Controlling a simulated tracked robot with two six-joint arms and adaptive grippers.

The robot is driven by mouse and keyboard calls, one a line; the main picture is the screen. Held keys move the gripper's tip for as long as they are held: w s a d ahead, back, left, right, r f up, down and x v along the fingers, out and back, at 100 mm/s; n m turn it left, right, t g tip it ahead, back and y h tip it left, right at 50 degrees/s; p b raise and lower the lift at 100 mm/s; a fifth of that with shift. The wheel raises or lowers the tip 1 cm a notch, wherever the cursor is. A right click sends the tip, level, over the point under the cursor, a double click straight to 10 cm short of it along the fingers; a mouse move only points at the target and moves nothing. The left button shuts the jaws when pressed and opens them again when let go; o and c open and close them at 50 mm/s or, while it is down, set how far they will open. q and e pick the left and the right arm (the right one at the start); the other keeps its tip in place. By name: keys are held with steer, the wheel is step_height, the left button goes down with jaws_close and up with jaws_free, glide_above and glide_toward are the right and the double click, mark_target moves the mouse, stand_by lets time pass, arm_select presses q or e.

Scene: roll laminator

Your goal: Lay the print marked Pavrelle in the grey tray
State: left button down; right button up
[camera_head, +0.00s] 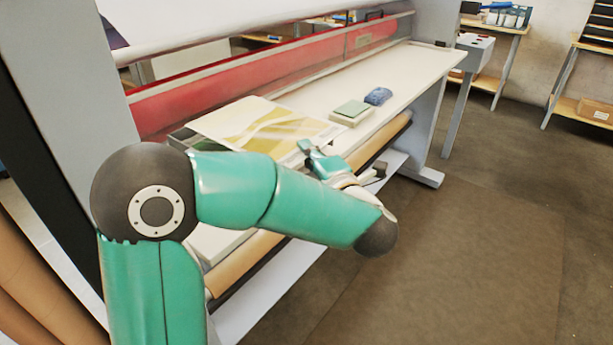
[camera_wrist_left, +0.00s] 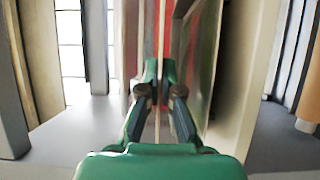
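A print with a yellow and olive wave pattern (camera_head: 262,122) lies at a slight slant over the near left part of the laminator's pale table. Its marking is too small to read. My left gripper (camera_head: 308,150) is at the print's right front edge. In the left wrist view, a thin sheet edge runs between the fingers of the left gripper (camera_wrist_left: 161,72). I cannot tell whether the fingers press on it or stand apart from it. My left forearm hides part of the table. I cannot make out a grey tray. My right gripper is out of view.
A small pale block with a green top (camera_head: 352,111) and a blue lumpy item (camera_head: 378,96) sit right of the print. The pale table (camera_head: 420,68) is bare beyond them. A tan roller (camera_head: 384,139) runs along its front. Benches stand at the back right.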

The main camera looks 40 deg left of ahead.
arm_select(q)
step_height(320, 180, down, 6)
stand_by(0.5)
steer(key=shift+f, duration=0.15)
steer(key=c, duration=1.3)
jaws_free()
